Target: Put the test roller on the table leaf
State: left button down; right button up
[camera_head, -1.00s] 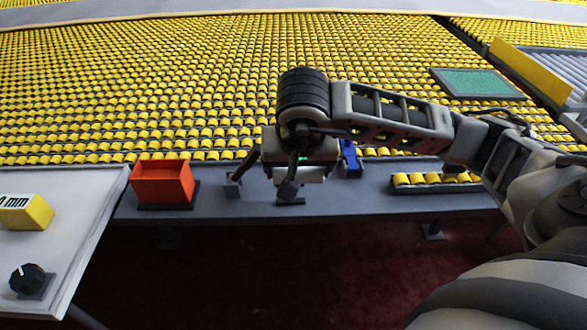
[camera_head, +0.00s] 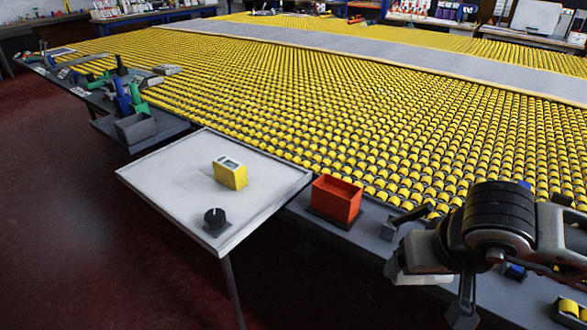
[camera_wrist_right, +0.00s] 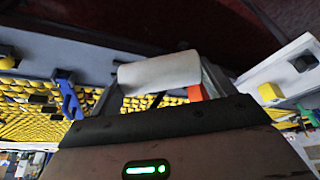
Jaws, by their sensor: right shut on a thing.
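The test roller (camera_wrist_right: 158,71) is a pale, smooth cylinder. In the right wrist view it lies crosswise between the fingers of my right gripper (camera_head: 428,277), which is shut on it. The table leaf (camera_head: 165,175) is a light grey panel left of centre, clear of the gripper. It also shows at the right of the right wrist view (camera_wrist_right: 270,75). My left gripper is out of view.
On the leaf stand a yellow block with a display (camera_head: 230,173) and a black knob (camera_head: 214,218). An orange bin (camera_head: 336,198) sits on the rail between leaf and gripper. The leaf's left part is bare. A yellow roller bed (camera_head: 330,110) stretches behind.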

aim_at(193, 160)
jog(key=u, duration=0.45)
jog(key=k, duration=0.55)
jog(key=u, duration=1.25)
jog(key=i, duration=1.2)
jog(key=u, duration=0.1)
